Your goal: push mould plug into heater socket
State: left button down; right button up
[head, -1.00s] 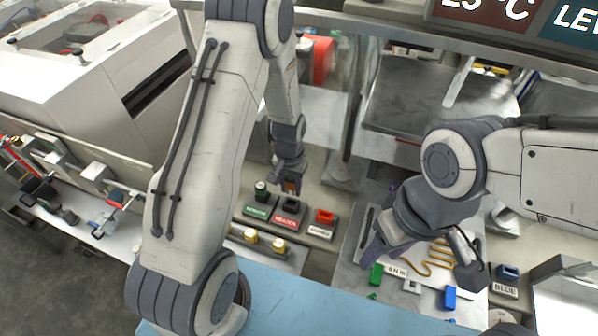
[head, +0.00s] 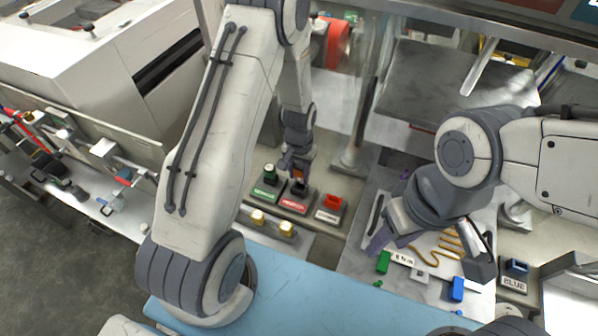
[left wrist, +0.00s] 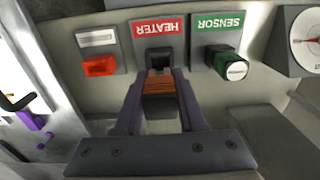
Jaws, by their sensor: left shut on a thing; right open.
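The mould plug (left wrist: 160,100), an orange-brown ribbed block, sits between the two purple fingers of my left gripper (left wrist: 158,112) in the left wrist view. My left gripper (head: 296,172) is shut on it. The black heater socket (left wrist: 160,56), with a red HEATER label, is straight beyond the plug's end. The plug's end is at or very near the socket mouth; I cannot tell whether it is inside. In the head view, the heater socket (head: 299,188) shows just below the gripper. My right gripper (head: 382,244) is open and appears empty over the right-hand bench plate.
A dial gauge (left wrist: 305,40) stands beyond the sensor socket. Green (head: 383,262) and blue (head: 457,289) blocks are at right.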

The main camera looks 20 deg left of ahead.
aim_at(300, 167)
pick_arm(q)
jog(key=shift+f+b, duration=0.75)
jog(key=shift+f, duration=0.55)
jog(key=shift+f+b, duration=0.6)
jog(key=shift+f, duration=0.2)
dwell(0.4)
jog(key=shift+c, duration=2.1)
grip_release()
jog(key=shift+r, duration=0.1)
notch_tip(300, 167, up, 9)
jog(key=shift+f+b, duration=0.1)
jog(key=shift+b, duration=0.95)
jog(key=shift+r, duration=0.75)
jog(key=shift+d, duration=0.1)
